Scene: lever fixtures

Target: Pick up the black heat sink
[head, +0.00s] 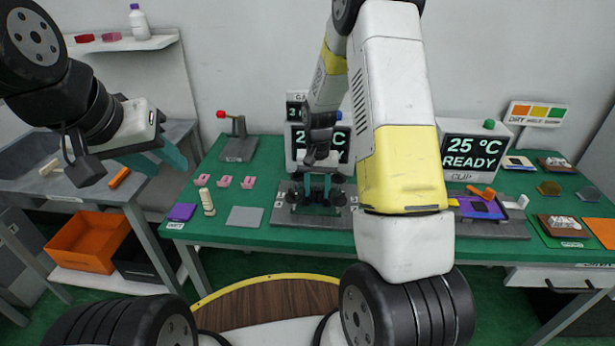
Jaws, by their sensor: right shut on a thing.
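My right gripper (318,186) points down at the dark grey fixture (285,217) in the middle of the green table. Its teal fingers are shut on a small dark thing, which looks to be the black heat sink. The heat sink is mostly hidden by the fingers and the dark fixture parts beside them, and I cannot tell whether it is clear of the fixture. My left gripper (160,158) hangs at the left, above the grey side bench and away from the fixture. Its teal fingers are seen edge-on, so their opening is unclear.
A lever stand (238,142) with a red knob stands at the table's back left. Several pink pieces (223,182), a purple pad (181,211) and a grey pad (245,217) lie left of the fixture. A display reading "25 °C READY" (474,153) stands right. My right arm hides the table's centre right.

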